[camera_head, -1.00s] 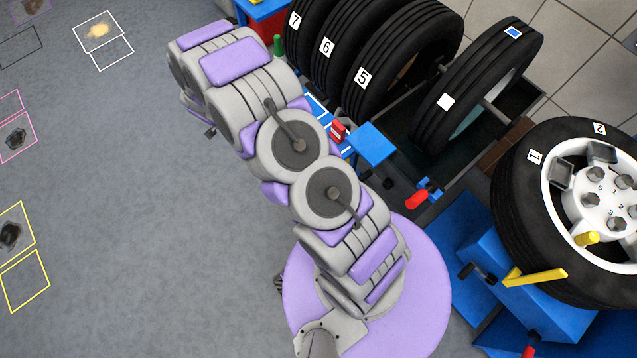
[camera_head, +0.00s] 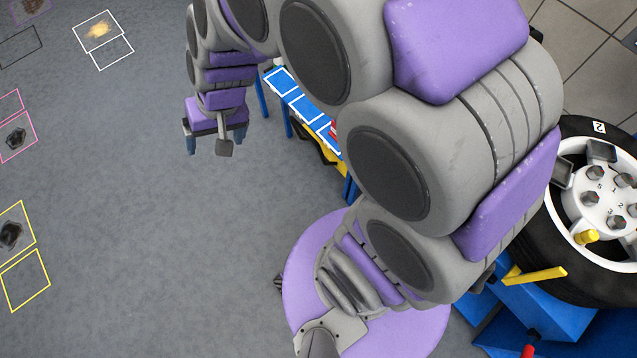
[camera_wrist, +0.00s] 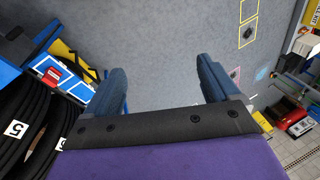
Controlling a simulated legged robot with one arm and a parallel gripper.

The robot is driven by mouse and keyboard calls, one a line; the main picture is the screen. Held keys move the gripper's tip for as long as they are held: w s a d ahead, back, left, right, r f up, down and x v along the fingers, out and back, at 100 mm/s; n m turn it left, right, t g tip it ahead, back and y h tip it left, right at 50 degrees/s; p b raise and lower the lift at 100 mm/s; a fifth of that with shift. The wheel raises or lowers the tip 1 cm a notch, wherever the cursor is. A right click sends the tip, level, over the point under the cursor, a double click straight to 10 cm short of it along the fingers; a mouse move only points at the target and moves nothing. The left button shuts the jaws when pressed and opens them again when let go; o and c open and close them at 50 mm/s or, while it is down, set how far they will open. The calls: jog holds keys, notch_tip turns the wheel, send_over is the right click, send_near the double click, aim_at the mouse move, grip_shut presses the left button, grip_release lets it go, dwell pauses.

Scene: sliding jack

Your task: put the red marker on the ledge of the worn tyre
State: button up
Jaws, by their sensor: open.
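A small red object (camera_wrist: 52,76), likely the red marker, rests in a white-outlined square on a blue ledge (camera_wrist: 75,88) in the wrist view. In the head view only a sliver of the red object (camera_head: 334,129) shows beside my arm; the ledge (camera_head: 283,84) shows several outlined squares. A black tyre labelled 5 (camera_wrist: 22,150) stands beside the ledge in the wrist view. I cannot tell which tyre is worn. My gripper (camera_head: 215,143) is open and empty, left of the ledge. Its fingers in the wrist view (camera_wrist: 160,78) have only grey floor between them.
A tyre on a white wheel (camera_head: 570,255) is at the right, by a blue machine with a yellow lever (camera_head: 535,276). My arm hides the tyre row in the head view. The grey floor (camera_head: 140,220) at left is open, with coloured outlined squares (camera_head: 25,281).

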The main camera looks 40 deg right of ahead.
jog(key=s+d+r+n+g+h, duration=0.1)
jog(key=s+d, duration=0.3)
jog(key=s, duration=0.6)
jog(key=s+d+r+n+g+h, duration=0.1)
jog(key=s+d, duration=0.4)
jog(key=s, duration=0.6)
jog(key=shift+s+d+r+g+h, duration=0.2)
jog(key=shift+s+r+g+h, duration=0.1)
jog(key=shift+r+g+h, duration=0.5)
jog(key=shift+f, duration=0.1)
